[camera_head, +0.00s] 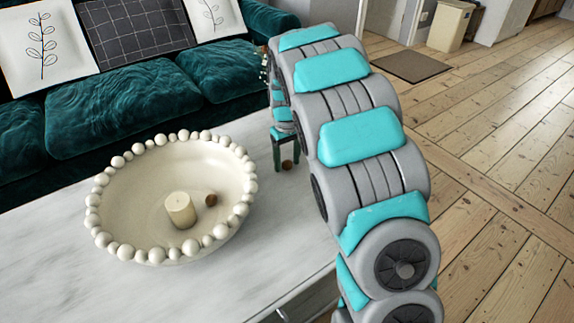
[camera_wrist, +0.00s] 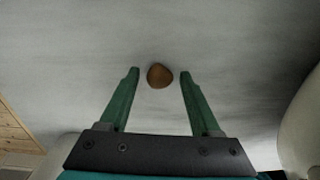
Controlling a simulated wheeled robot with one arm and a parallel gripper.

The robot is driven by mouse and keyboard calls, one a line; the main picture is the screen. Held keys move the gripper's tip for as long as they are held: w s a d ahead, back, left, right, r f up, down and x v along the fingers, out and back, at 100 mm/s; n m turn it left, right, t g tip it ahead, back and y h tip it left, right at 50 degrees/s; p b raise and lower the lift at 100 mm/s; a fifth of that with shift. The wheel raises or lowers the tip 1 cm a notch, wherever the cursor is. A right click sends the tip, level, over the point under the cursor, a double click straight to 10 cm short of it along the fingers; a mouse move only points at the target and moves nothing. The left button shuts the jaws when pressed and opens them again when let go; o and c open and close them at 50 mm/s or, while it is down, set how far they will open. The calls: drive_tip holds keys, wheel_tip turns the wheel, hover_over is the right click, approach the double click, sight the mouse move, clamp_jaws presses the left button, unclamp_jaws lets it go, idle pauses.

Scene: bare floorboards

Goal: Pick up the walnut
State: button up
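The walnut (camera_head: 287,165) looks like a small round brown thing on the pale table, at my gripper's fingertips. In the wrist view the walnut (camera_wrist: 159,77) lies between the tips of my green fingers, with a gap on each side. My gripper (camera_head: 286,161) is open and points down at the table; its fingers also show in the wrist view (camera_wrist: 160,72). I cannot tell how high the tips are above the table. Another small brown thing (camera_head: 211,199) lies in the cream bowl; it is too small to identify.
The cream bowl (camera_head: 111,195) with a beaded rim stands left of my gripper, holding a pale candle (camera_head: 180,210). A teal sofa (camera_head: 120,105) stands behind the table. Open floorboards (camera_head: 500,200) lie to the right.

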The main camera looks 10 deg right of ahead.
clamp_jaws()
drive_tip(key=shift+r, duration=0.1)
idle(0.5)
